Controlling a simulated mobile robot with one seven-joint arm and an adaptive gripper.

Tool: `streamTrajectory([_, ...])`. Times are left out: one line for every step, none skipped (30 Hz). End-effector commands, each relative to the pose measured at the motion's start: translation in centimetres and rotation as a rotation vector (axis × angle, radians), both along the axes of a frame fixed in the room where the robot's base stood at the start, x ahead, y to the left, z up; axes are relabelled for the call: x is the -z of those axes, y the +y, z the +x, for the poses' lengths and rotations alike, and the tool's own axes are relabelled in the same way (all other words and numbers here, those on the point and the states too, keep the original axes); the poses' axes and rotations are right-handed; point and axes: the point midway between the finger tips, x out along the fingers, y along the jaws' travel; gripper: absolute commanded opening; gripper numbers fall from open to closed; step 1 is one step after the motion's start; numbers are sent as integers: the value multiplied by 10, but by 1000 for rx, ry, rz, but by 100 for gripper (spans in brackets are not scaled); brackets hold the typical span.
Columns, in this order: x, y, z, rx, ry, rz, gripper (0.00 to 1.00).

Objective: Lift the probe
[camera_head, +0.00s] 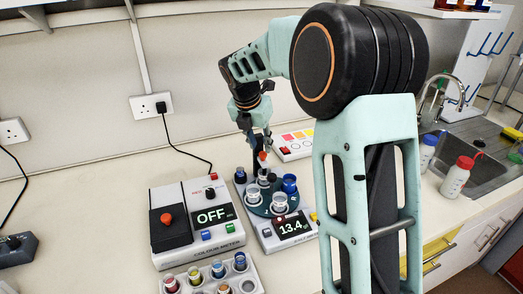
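A slim upright item with an orange-red top (262,156), which looks like the probe, stands among the vessels on the right-hand instrument (268,236). The lower part of the probe is hidden among the vessels.
A colour meter (197,222) showing "OFF" stands to the left. Clear beakers (252,196) crowd the right-hand instrument. A colour chart box (294,143) stands behind. Bottles (457,177) and a sink (478,160) are at the right.

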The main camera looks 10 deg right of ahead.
Motion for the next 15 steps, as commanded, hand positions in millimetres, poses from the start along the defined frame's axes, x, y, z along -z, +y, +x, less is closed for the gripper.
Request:
streamTrajectory([10,-2,2,0,4,0,26])
streamTrajectory([14,-3,4,-1,3,1,26])
streamTrajectory([19,-4,5,-1,2,0,26])
streamTrajectory([22,-5,7,0,3,-1,26])
streamTrajectory([25,-5,8,-1,2,-1,26])
streamTrajectory([28,-6,9,-1,2,-1,26])
streamTrajectory([30,-7,10,0,1,0,26])
streamTrajectory([32,-7,11,0,1,-1,26])
streamTrajectory([34,-8,11,0,1,-1,26])
streamTrajectory([34,-8,12,0,1,-1,26])
streamTrajectory([35,-8,12,0,-1,-1,26])
streamTrajectory([35,-8,12,1,-1,0,26])
streamTrajectory([36,-8,12,1,-1,0,26])
streamTrajectory([36,-8,12,1,-1,0,26])
streamTrajectory([36,-8,12,1,-1,0,26])
